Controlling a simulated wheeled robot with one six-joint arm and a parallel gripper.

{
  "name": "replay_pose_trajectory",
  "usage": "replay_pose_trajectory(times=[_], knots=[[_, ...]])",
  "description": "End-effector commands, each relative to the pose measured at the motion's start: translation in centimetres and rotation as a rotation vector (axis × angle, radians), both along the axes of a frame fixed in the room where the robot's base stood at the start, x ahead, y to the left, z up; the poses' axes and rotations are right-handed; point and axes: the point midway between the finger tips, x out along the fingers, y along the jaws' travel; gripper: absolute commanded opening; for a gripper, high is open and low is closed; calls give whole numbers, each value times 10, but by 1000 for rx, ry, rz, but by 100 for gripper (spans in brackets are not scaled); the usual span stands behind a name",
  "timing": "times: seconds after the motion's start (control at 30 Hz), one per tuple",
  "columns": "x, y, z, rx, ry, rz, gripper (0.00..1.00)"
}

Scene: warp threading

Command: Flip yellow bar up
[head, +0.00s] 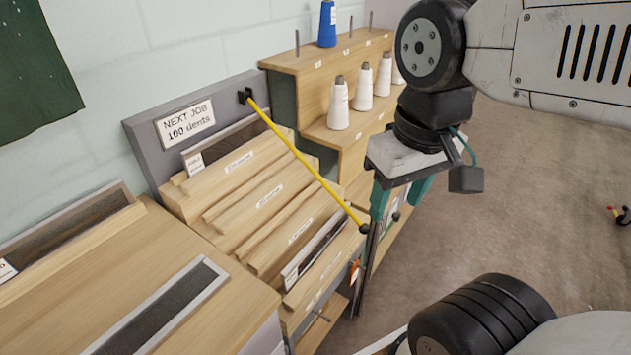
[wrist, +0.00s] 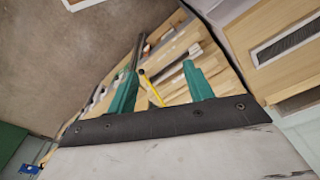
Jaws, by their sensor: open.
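The yellow bar (head: 305,163) slants across the front of the stepped wooden rack in the head view. Its upper end meets a black pivot (head: 247,96) on the grey back panel. Its lower end has a black knob (head: 364,229). My gripper (head: 375,255) is open, pointing down at the bar's lower end, with a dark finger right beside the knob. In the wrist view, the yellow bar (wrist: 153,90) shows between the two teal-based fingers of my gripper (wrist: 163,52), its end close to the left finger. I cannot tell whether they touch.
The stepped rack (head: 265,195) holds several wooden slats and framed reeds. A wooden shelf (head: 300,60) with white cones (head: 338,104) and a blue spool (head: 327,25) stands behind. A wooden worktop (head: 60,300) is at left. Open floor (head: 530,200) lies right.

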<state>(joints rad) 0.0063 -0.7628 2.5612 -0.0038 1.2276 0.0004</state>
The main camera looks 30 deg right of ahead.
Motion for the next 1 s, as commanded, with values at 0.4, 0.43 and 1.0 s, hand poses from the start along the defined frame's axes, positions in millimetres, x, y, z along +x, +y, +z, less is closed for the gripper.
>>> replay_pose_trajectory(times=[0.4,0.43,1.0], knots=[[23,-43,-64,116,346,-286,52],[25,-45,-69,139,377,-312,52],[67,-69,-181,792,820,-838,52]])
